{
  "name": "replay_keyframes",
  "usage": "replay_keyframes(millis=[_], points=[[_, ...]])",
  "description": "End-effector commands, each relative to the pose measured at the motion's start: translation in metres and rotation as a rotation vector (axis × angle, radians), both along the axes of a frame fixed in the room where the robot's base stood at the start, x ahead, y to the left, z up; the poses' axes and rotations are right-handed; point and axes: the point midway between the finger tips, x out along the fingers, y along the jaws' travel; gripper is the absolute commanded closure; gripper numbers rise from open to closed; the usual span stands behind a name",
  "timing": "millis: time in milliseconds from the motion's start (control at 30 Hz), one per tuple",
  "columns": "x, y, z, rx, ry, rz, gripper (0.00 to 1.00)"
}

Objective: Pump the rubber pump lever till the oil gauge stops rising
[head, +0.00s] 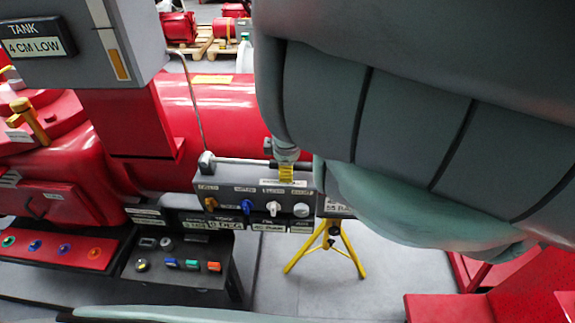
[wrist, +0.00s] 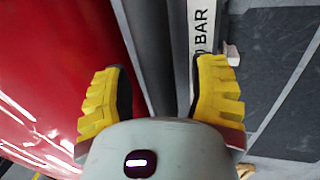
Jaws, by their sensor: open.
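My gripper (wrist: 162,80) is open in the wrist view, with yellow ridged fingers spread at left and right. A dark grey upright band (wrist: 150,50) shows between and beyond the fingers; I cannot tell whether it is the pump lever or part of the machine. Nothing is visibly clasped. In the head view my arm covers the right side, and I cannot make out the rubber lever. A grey panel at the upper left carries a sign, TANK 4 CM LOW (head: 37,38), and a narrow upright gauge (head: 117,64) with an orange fill.
A grey control box (head: 255,190) with several coloured knobs stands mid-view before a red cylinder (head: 215,110). A yellow tripod (head: 325,248) stands on the floor beside it. A lower button box (head: 180,265) is at the left. A white BAR label (wrist: 202,35) shows near my right finger.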

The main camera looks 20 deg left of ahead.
Motion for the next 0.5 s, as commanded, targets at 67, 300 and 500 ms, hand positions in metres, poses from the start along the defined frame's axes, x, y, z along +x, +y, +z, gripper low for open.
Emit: replay_keyframes(millis=[67,300,500], points=[[0.0001,0.0,-0.0001,0.0,0.0,0.0,0.42],[0.0002,-0.0001,0.0001,0.0,0.0,0.0,0.45],[0.0002,-0.0002,0.0001,0.0,0.0,-0.001,0.66]])
